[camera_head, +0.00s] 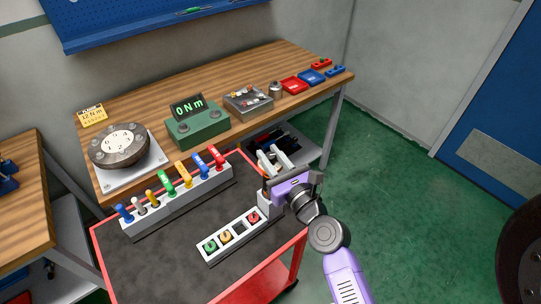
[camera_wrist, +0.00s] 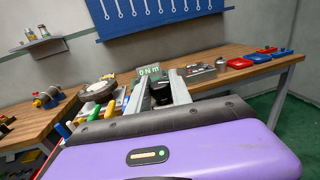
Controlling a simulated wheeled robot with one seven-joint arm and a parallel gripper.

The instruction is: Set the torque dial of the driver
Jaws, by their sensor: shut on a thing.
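My gripper (camera_head: 268,157) is over the right back part of the red-rimmed cart. Its pale fingers point toward the workbench. In the wrist view my gripper (camera_wrist: 158,82) is shut on a dark, round-topped thing (camera_wrist: 162,92); I cannot tell for sure that it is the driver. A small orange part (camera_head: 265,187) shows just below the fingers, above a grey block (camera_head: 265,206). A green tester (camera_head: 198,128) with a display reading "0Nm" stands on the bench. A yellow card (camera_head: 91,115) at the bench's left appears to read "12 Nm". No dial setting is readable.
A grey rack (camera_head: 180,203) of several coloured-handled tools stands on the cart (camera_head: 165,262). A pale tray (camera_head: 233,248) holds green, yellow and red pieces and one empty slot. A dark round fixture (camera_head: 118,146), a parts tray (camera_head: 248,103) and red and blue items sit on the bench.

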